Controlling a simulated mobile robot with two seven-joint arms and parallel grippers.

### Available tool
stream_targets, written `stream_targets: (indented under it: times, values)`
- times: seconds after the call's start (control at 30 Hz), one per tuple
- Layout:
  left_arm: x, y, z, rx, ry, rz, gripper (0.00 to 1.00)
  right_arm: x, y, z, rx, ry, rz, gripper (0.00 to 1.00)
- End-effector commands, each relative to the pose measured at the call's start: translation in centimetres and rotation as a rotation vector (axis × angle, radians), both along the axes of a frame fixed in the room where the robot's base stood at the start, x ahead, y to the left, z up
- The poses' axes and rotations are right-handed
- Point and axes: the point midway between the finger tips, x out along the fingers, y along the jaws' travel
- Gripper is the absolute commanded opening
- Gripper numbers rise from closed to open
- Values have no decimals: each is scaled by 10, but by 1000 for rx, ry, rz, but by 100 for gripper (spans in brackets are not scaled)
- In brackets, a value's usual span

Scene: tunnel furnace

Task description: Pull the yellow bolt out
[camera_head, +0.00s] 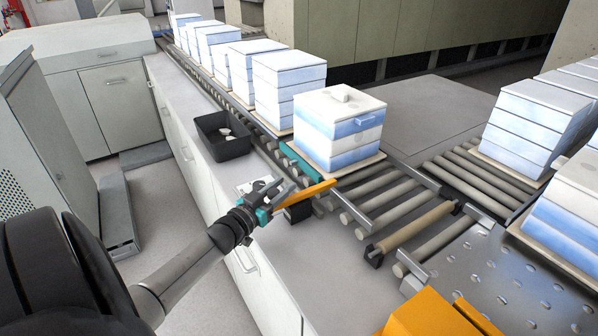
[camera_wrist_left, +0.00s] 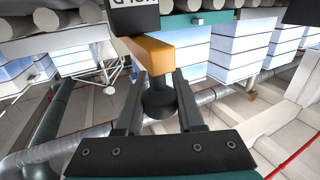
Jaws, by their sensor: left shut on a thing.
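The yellow bolt (camera_head: 313,193) is a flat yellow-orange bar at the edge of the roller conveyor, running through a black block (camera_head: 298,213). In the left wrist view the bolt (camera_wrist_left: 152,54) ends in a black knob (camera_wrist_left: 160,101) between the fingers, and the black holder block (camera_wrist_left: 135,16) is close ahead. My left gripper (camera_head: 268,197) is shut on the bolt's knob end; it also shows in the left wrist view (camera_wrist_left: 159,95). How far the bolt sits in the block is partly hidden. My right gripper is not in view.
A white and blue stack (camera_head: 340,132) stands on a board on the rollers just behind the bolt. More stacks (camera_head: 290,90) line the conveyor at the back. A black bin (camera_head: 222,136) sits on the grey counter. Orange housing (camera_head: 430,315) is at the lower right.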

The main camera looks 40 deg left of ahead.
Motion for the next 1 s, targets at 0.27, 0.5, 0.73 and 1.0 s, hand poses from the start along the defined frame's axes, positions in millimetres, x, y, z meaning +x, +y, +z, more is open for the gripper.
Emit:
stream_targets:
  times: [0.27, 0.5, 0.73, 1.0]
  values:
    - [-32, 9, -1, -1, 4, 2, 0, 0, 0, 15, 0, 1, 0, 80]
    - [-33, 10, -2, 0, 4, 3, 0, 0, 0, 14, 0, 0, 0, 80]
    - [-32, 10, -2, 0, 3, 3, 56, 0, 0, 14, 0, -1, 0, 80]
    - [-31, 9, -1, 1, 1, 2, 67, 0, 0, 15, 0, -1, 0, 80]
